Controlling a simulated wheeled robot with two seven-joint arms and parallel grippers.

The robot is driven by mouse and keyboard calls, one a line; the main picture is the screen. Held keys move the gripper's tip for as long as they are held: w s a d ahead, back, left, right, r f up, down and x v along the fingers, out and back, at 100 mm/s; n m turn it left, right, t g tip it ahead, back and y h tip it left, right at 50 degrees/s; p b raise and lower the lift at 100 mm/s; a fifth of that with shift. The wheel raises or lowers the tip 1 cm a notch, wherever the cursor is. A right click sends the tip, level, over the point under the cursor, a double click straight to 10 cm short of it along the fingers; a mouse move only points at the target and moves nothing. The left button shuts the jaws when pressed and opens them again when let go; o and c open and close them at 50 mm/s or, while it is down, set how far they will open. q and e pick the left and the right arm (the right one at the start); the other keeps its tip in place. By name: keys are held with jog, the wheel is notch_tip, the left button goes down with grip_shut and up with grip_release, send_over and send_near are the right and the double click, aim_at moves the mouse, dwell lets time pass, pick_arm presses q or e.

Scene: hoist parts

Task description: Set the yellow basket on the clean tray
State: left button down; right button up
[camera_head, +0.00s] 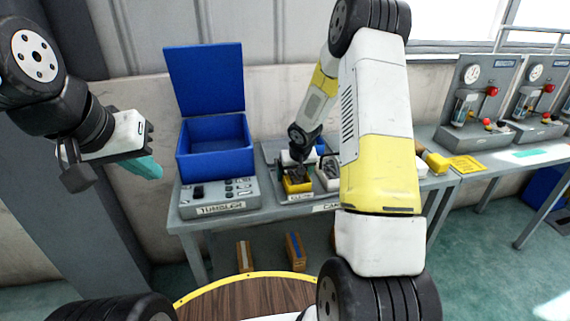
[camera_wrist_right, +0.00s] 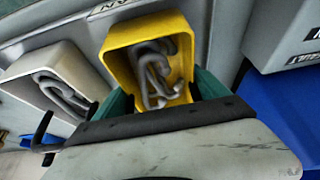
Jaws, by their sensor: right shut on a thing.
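The yellow basket (camera_head: 298,187) is at the front of a grey tray (camera_head: 269,156) on the bench. In the right wrist view the yellow basket (camera_wrist_right: 117,64) holds grey curved metal parts. My right gripper (camera_wrist_right: 165,92) has its teal fingers on either side of the basket and is shut on it. I cannot tell whether the basket touches the surface below. A label (camera_head: 325,207) at the bench front is partly hidden by my right arm, so I cannot tell which tray is the clean one. My left gripper (camera_head: 144,167) is in the air at the left, away from the bench.
A white basket (camera_wrist_right: 60,67) with grey parts stands beside the yellow one. Gauge stations (camera_head: 473,98) stand at the right. A round wooden table (camera_head: 245,297) is in front.

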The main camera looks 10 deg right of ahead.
jog(key=o, duration=2)
jog(key=shift+c, duration=0.2)
jog(key=shift+s+r, duration=0.1)
jog(key=shift+r, duration=0.3)
jog(key=s+f+v, duration=0.1)
jog(key=s+v, duration=0.1)
jog(key=v, duration=1.2)
jog(key=s+f+v, duration=0.1)
jog(key=s+v, duration=0.1)
jog(key=v, duration=1.1)
jog(key=s+a+r+y, duration=0.1)
jog(key=s+a+r, duration=0.1)
jog(key=s, duration=0.7)
jog(key=s+a+r+t+y, duration=0.1)
jog(key=s+a+r, duration=0.2)
jog(key=s, duration=0.6)
jog(key=shift+r, duration=0.85)
